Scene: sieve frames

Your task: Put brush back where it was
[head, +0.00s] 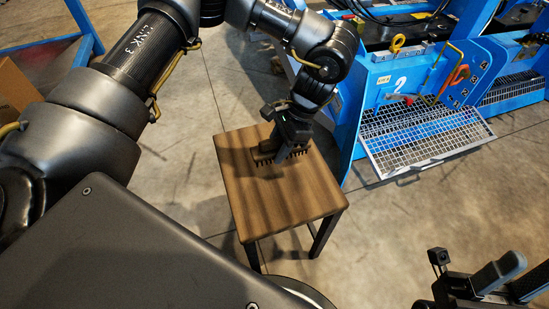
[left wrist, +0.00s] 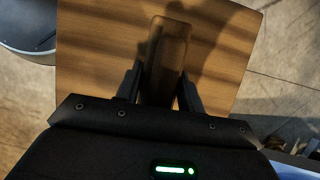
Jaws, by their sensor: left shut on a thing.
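The brush (head: 264,157) has a brown wooden body and dark bristles pointing down. It is at the stool's far part, on or just above the wooden seat (head: 285,200); I cannot tell whether it touches. My left gripper (head: 284,152) reaches down from above and is shut on the brush. In the left wrist view the brush (left wrist: 166,55) shows between the two dark fingers of the left gripper (left wrist: 160,88), with the wooden seat below. My right gripper (head: 505,280) is at the bottom right corner, away from the stool; its opening is unclear.
A blue machine marked 2 (head: 400,84) stands at the upper right, with a wire mesh tray (head: 425,135) jutting toward the stool. A red-orange-handled tool (head: 455,78) is on its front. Concrete floor (head: 400,220) is free to the right of the stool.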

